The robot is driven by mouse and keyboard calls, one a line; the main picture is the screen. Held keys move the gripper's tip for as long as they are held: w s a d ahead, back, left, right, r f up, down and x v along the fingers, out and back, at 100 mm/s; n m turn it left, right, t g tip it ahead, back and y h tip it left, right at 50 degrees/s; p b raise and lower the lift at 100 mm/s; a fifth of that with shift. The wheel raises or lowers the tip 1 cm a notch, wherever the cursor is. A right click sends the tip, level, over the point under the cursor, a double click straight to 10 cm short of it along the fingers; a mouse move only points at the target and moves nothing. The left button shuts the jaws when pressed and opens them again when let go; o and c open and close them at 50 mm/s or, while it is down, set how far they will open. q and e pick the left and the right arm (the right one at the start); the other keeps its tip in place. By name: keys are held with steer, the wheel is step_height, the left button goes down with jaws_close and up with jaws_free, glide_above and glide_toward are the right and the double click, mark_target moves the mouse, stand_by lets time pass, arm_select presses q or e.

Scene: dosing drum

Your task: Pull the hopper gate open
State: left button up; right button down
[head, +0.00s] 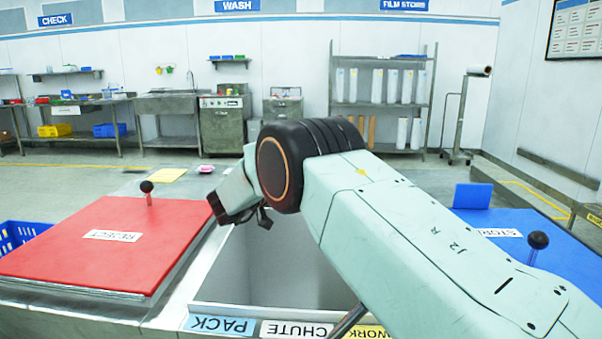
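I cannot make out a hopper gate in the head view; my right arm covers much of the centre and right. My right gripper (245,215) hangs at the far end of that arm, over the far left edge of an open chute (224,265). Its dark fingertips are partly hidden behind my wrist, so whether they are open is unclear. Nothing is visible between them. A dark slanted rod (347,321) shows at the bottom edge, partly hidden by my arm. My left gripper is out of view.
A red REJECT lid (80,250) with a black knob (147,187) lies left of the chute. A blue STORE lid (560,250) with a black knob (538,240) lies right. A blue basket (20,234) stands far left. Open floor lies behind.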

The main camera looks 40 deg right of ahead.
steer(key=shift+r, duration=0.2)
steer(key=c, duration=1.4)
jaws_free()
steer(key=shift+s, duration=0.1)
steer(key=shift+f, duration=0.1)
steer(key=shift+a, duration=0.35)
steer(key=v, duration=0.6)
steer(key=shift+s+a, duration=0.15)
steer(key=shift+a, duration=0.2)
steer(key=shift+o, duration=0.3)
